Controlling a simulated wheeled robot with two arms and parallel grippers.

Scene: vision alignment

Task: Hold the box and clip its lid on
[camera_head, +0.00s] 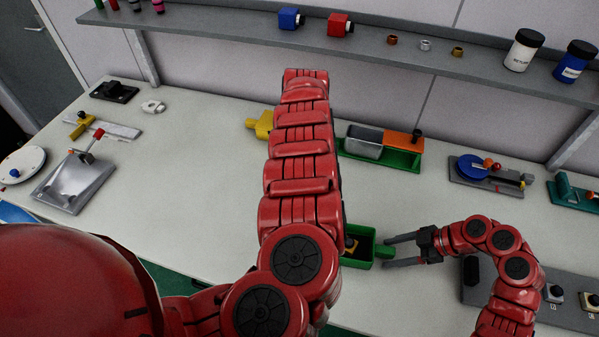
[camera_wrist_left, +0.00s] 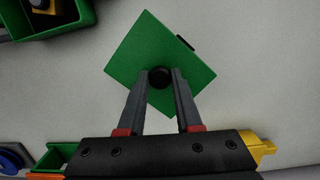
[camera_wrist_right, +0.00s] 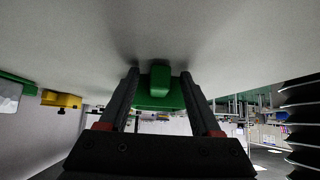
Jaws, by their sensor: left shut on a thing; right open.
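The open green box (camera_head: 358,264) stands on the table with a small brass-coloured part inside; my left arm hides its left side. The box corner also shows in the left wrist view (camera_wrist_left: 84,18). My right gripper (camera_head: 387,252) is open, its fingers on either side of the box's green tab; the tab sits between the fingers in the right wrist view (camera_wrist_right: 160,78). My left gripper (camera_wrist_left: 161,77) is shut on the black knob of the square green lid (camera_wrist_left: 162,45), apart from the box. In the head view my left arm hides the lid and left gripper.
A green tray with a grey block and orange part (camera_head: 404,160) lies behind the box. A yellow object (camera_head: 259,124) is beside my left arm. A grey panel (camera_head: 572,315) lies at front right.

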